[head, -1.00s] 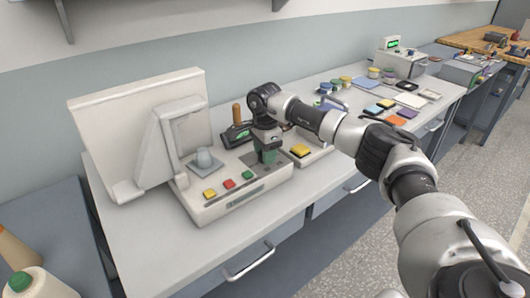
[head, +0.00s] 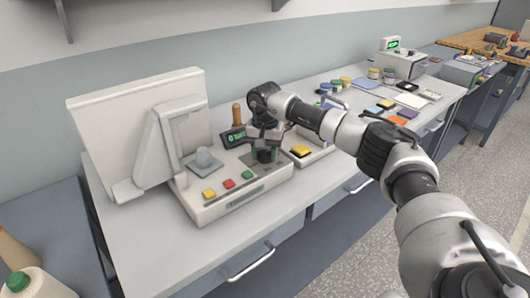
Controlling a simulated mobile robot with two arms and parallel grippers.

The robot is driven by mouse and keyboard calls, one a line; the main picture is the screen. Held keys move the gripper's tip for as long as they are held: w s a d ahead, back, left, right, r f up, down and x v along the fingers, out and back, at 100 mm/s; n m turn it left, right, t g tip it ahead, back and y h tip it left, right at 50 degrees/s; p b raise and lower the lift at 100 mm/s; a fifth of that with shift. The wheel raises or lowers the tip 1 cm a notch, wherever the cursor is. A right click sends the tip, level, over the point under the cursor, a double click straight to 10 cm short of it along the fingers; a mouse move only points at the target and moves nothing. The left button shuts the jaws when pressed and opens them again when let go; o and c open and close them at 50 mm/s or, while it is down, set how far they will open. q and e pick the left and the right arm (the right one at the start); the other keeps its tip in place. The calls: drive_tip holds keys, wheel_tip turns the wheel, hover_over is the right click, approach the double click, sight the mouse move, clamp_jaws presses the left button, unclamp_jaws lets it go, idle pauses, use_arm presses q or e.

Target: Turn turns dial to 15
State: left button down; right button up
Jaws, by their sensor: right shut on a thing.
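The winding machine (head: 215,205) stands on the bench, with a sloped panel holding yellow, red and green buttons. The turns dial (head: 266,156) is at the panel's right and is mostly hidden by my right gripper (head: 266,147). My right gripper points down and is shut on the dial. A small dark display (head: 234,137) with green digits stands just behind the gripper; its digits are too small to read surely. The dial's markings cannot be read. My left gripper is not in view.
A wooden handle (head: 237,115) rises behind the display. A unit with a yellow button (head: 301,150) stands close right of the gripper. Further right are spools, coloured pads and a box with a green display (head: 391,43). The bench front is clear.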

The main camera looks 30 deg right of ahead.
sight(265, 153)
drive_tip(key=shift+r+n, duration=0.1)
drive_tip(key=shift+n, duration=0.4)
drive_tip(key=o, duration=0.9)
wheel_tip(265, 153, up, 11)
drive_tip(key=shift+f+b, duration=0.1)
drive_tip(key=shift+b, duration=0.4)
drive_tip(key=shift+f, duration=0.15)
